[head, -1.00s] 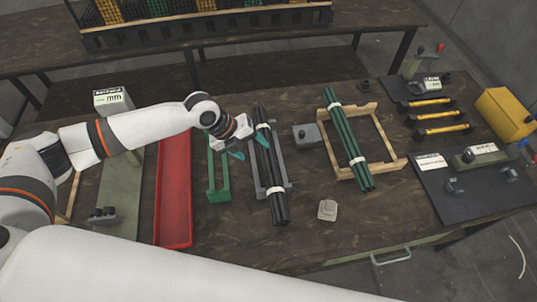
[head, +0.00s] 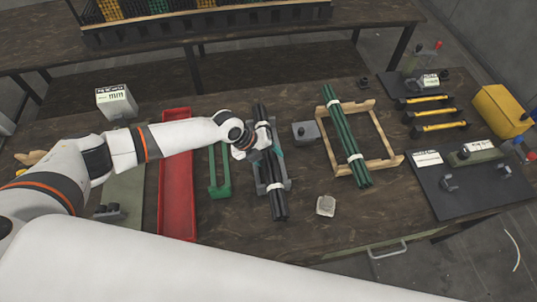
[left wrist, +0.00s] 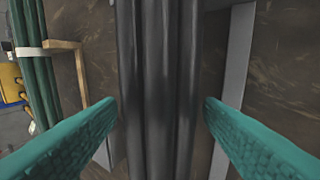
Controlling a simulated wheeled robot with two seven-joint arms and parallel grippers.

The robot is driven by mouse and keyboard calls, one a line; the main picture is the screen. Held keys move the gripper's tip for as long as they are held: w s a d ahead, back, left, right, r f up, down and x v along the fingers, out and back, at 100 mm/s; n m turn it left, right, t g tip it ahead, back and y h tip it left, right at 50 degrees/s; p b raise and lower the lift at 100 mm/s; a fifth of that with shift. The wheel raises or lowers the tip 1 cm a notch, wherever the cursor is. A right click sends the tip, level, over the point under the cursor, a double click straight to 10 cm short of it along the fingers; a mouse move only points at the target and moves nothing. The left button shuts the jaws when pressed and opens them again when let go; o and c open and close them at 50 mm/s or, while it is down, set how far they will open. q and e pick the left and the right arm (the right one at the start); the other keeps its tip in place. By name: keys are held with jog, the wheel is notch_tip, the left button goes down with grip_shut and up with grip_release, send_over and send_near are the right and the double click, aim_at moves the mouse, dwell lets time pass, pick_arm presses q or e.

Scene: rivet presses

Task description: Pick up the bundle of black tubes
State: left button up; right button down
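The bundle of black tubes (head: 276,192) lies lengthwise in a grey cradle (head: 286,183) near the middle of the table, with a white band near its upper part. My left gripper (head: 267,152) is over the bundle's middle. In the left wrist view the black tubes (left wrist: 158,80) run between the two teal fingers (left wrist: 160,125), which stand apart, one on each side, with gaps to the tubes. My right gripper is not in view.
A bundle of green tubes (head: 345,137) lies on a wooden frame (head: 393,157) to the right. A green holder (head: 219,190) and a red tray (head: 177,190) are on the left. A grey block (head: 306,132) and a small pale block (head: 326,206) are close by.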

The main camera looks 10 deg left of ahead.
pick_arm(q)
jog(key=c, duration=1.2)
jog(key=shift+w+r, duration=0.1)
grip_shut()
jog(key=shift+r, duration=0.1)
